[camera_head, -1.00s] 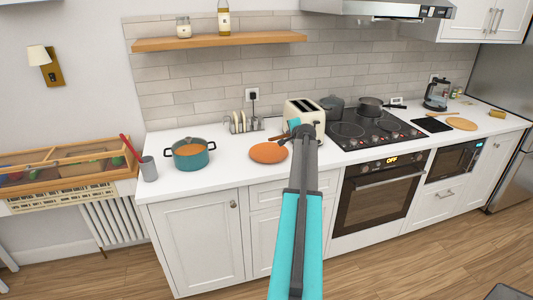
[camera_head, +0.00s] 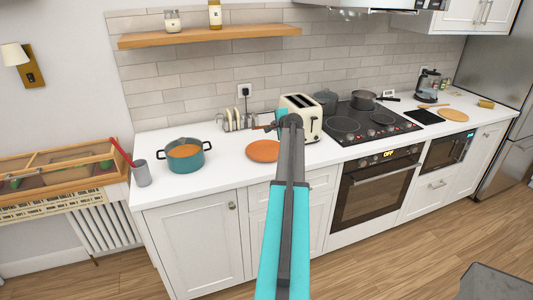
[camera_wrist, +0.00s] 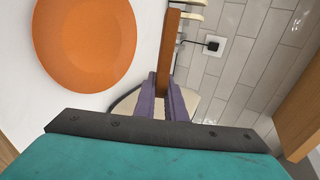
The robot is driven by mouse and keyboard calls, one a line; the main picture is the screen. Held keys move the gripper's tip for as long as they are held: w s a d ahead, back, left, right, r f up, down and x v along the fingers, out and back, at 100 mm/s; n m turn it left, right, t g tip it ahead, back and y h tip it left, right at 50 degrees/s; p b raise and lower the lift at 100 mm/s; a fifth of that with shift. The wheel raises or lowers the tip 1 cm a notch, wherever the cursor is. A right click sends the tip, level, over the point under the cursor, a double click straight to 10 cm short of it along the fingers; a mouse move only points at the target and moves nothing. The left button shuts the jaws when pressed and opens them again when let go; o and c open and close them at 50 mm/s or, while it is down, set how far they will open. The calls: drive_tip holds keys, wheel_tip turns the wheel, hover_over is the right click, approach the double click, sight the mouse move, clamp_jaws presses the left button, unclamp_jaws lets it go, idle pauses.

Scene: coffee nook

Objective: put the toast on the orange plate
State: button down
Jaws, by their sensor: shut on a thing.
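My gripper (camera_wrist: 163,100) is shut on the toast (camera_wrist: 170,50), a brown slice seen edge-on as a narrow strip in the wrist view. In the head view the toast (camera_head: 264,127) is a small brown shape left of my wrist, just behind the orange plate as seen there. The orange plate (camera_head: 263,150) lies flat and empty on the white counter. In the wrist view the plate (camera_wrist: 85,40) is to the left of the toast, with a gap between them. My arm covers a little of the plate's right side in the head view.
A cream toaster (camera_head: 303,115) stands right behind my wrist. A rack (camera_head: 232,121) with pale slices is at the back, near the wall socket. A teal pot (camera_head: 186,155) stands left of the plate. The counter between pot and plate is clear.

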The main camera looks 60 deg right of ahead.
drive_tip(key=shift+s+f+b, duration=0.1)
drive_tip(key=shift+f+b, duration=2.55)
drive_tip(key=shift+f, duration=2.35)
drive_tip(key=c, duration=2)
unclamp_jaws()
drive_tip(key=shift+s+r, duration=0.1)
drive_tip(key=shift+p+v, duration=0.6)
drive_tip(key=shift+v, duration=3.35)
